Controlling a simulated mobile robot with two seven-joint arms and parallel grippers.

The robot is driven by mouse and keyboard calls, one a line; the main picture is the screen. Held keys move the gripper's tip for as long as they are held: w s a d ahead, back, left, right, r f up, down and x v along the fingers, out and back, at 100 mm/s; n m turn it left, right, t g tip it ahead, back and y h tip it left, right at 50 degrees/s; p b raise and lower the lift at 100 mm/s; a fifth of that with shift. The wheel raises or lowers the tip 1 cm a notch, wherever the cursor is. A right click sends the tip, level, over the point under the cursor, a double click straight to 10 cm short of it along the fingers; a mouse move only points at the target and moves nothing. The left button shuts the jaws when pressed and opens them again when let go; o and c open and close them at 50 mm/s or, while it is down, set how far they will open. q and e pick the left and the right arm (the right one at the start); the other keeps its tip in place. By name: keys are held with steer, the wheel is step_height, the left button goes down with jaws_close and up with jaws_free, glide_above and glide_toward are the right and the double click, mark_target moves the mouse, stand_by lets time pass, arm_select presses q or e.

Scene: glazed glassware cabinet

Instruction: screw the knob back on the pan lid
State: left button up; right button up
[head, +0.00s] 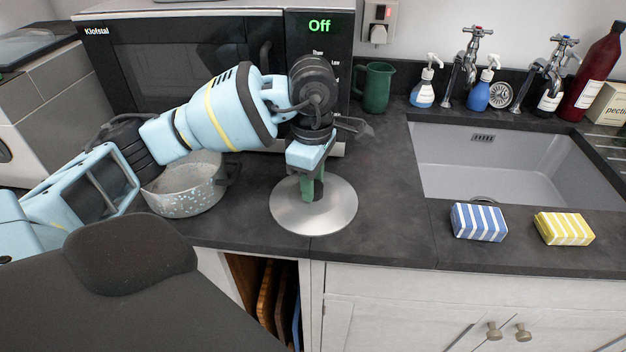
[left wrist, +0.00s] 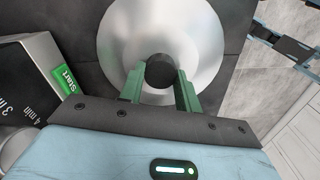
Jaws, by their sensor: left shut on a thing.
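The pan lid (head: 340,212) is a shiny round metal disc lying on the dark worktop at the front, left of the sink. My left gripper (head: 313,190) points down at the middle of the lid. Its green fingers are shut on the dark round knob (left wrist: 160,72), which shows between the fingertips in the left wrist view. The knob is over the centre of the lid (left wrist: 207,35); I cannot tell whether it is seated or threaded on.
A speckled grey pan (head: 185,195) stands left of the lid, under my left arm. A microwave (head: 180,55) is behind. A green mug (head: 376,88) stands at the back. Blue (head: 479,222) and yellow (head: 564,228) striped sponges lie before the sink (head: 500,165).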

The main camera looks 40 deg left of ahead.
arm_select(q)
steer(key=shift+f+m, duration=0.15)
steer(key=shift+m, duration=0.45)
steer(key=o, duration=1)
arm_select(e)
steer(key=shift+f, duration=0.2)
arm_select(q)
step_height(320, 180, up, 8)
arm_select(e)
steer(key=shift+w+r, duration=0.35)
steer(key=shift+r, duration=0.05)
arm_select(q)
steer(key=shift+f, duration=0.1)
arm_select(e)
steer(key=shift+s, duration=0.15)
